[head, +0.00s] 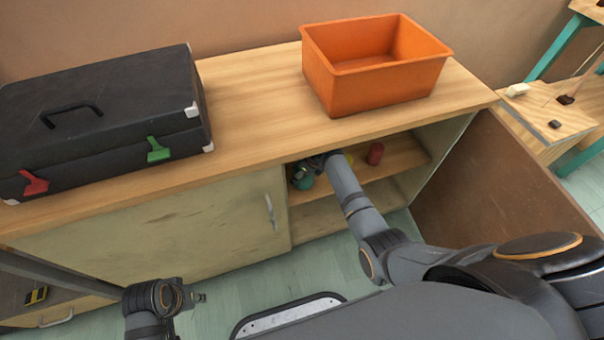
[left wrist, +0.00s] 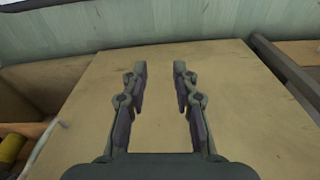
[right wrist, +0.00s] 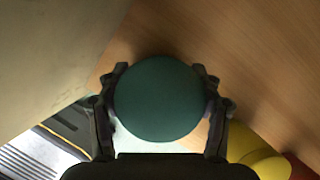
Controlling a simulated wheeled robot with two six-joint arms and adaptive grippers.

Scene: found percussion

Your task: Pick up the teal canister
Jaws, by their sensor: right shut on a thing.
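The teal canister (head: 303,178) is inside the open cupboard, near the left side of the opening in the head view. My right gripper (head: 318,160) reaches into the cupboard and is shut on it. In the right wrist view the round teal top of the canister (right wrist: 159,99) sits between the two fingers of my right gripper (right wrist: 160,100). I cannot tell whether it touches the shelf. My left gripper (head: 198,298) is low in front of the cupboard. In the left wrist view my left gripper (left wrist: 160,75) is open, with nothing between its fingers.
A red canister (head: 375,154) and a partly hidden yellow one (right wrist: 258,155) stand on the cupboard shelf (head: 400,155). The cupboard door (head: 490,190) is swung open at right. An orange bin (head: 350,90) and black case (head: 100,120) are on top.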

